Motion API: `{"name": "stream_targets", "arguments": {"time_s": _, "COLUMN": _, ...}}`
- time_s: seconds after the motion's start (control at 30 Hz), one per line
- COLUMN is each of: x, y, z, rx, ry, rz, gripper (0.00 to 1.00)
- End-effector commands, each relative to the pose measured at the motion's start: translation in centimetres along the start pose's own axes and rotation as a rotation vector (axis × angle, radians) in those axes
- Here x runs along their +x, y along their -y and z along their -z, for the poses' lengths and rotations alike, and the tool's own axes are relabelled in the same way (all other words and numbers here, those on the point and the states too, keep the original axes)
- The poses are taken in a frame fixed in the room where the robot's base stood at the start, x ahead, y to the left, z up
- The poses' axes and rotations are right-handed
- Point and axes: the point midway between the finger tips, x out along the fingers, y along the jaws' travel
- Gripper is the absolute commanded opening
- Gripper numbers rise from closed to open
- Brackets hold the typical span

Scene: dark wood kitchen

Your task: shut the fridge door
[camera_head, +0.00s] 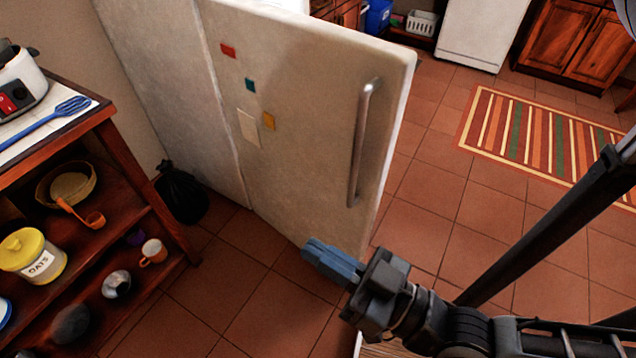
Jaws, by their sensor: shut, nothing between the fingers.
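The white fridge door (300,110) stands swung open, with its outer face toward me. It runs nearly in line with the fridge's side panel (165,85). A grey vertical handle (360,145) is near its free right edge, and a few small colored magnets and a note are on its face. My gripper (308,250), with blue fingers, is shut and empty. It points left and overlaps the door's lower edge in the picture, below the handle. I cannot tell whether it touches the door. The fridge interior is hidden behind the door.
A wooden shelf (118,160) with jars, cups and a toaster stands at left. A black bag (181,194) lies beside the fridge. A striped rug (545,135) lies at right. Tiled floor (440,150) is clear right of the door.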

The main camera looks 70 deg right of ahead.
Motion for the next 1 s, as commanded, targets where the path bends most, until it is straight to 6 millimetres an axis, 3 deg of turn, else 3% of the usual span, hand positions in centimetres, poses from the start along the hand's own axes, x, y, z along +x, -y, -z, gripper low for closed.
{"name": "stream_targets", "arguments": {"time_s": 0.27, "x": 3.5, "y": -2.7, "z": -2.9, "rx": 0.022, "ry": -0.184, "rz": -0.218, "gripper": 0.0}}
{"name": "stream_targets", "arguments": {"time_s": 0.57, "x": 8.3, "y": -8.9, "z": -9.2, "rx": -0.002, "ry": -0.347, "rz": -0.716, "gripper": 0.0}}
{"name": "stream_targets", "arguments": {"time_s": 0.8, "x": 11.4, "y": -13.4, "z": -14.9, "rx": -0.07, "ry": -0.296, "rz": -1.168, "gripper": 0.0}}
{"name": "stream_targets", "arguments": {"time_s": 1.0, "x": 13.6, "y": -15.8, "z": -18.4, "rx": -0.143, "ry": -0.145, "rz": -1.508, "gripper": 0.0}}
